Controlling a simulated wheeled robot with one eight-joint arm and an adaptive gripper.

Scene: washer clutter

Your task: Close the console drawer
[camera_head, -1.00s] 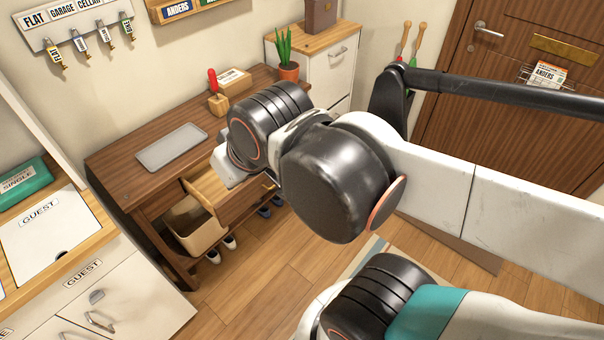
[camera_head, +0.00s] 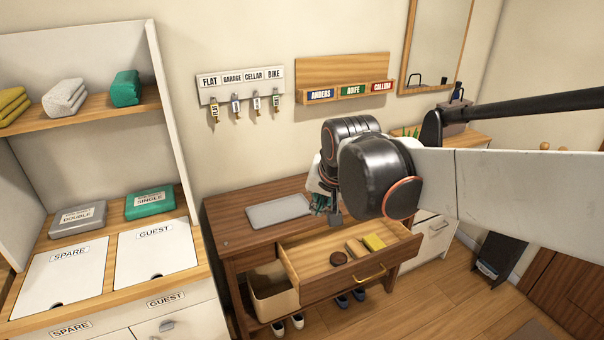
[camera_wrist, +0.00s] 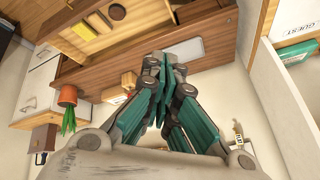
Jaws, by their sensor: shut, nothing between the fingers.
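The wooden console (camera_head: 226,242) stands against the wall, with its drawer (camera_head: 330,284) pulled out toward the front. The drawer holds a round brown item (camera_head: 339,258) and yellow and tan blocks (camera_head: 373,242). Its front carries a brass handle (camera_head: 370,279). The open drawer also shows upper left in the wrist view (camera_wrist: 82,42). My gripper (camera_head: 334,216) is above the console top, behind the open drawer and apart from its front. In the wrist view its teal fingers (camera_wrist: 158,66) are together and empty. My arm hides part of the console's right side.
A grey tray (camera_head: 279,211) lies on the console top. A potted plant (camera_wrist: 68,96) stands near a white cabinet (camera_wrist: 38,82). A bin (camera_head: 272,292) and shoes (camera_head: 297,321) are under the console. Shelving (camera_head: 190,240) stands to the left. The floor before the drawer looks clear.

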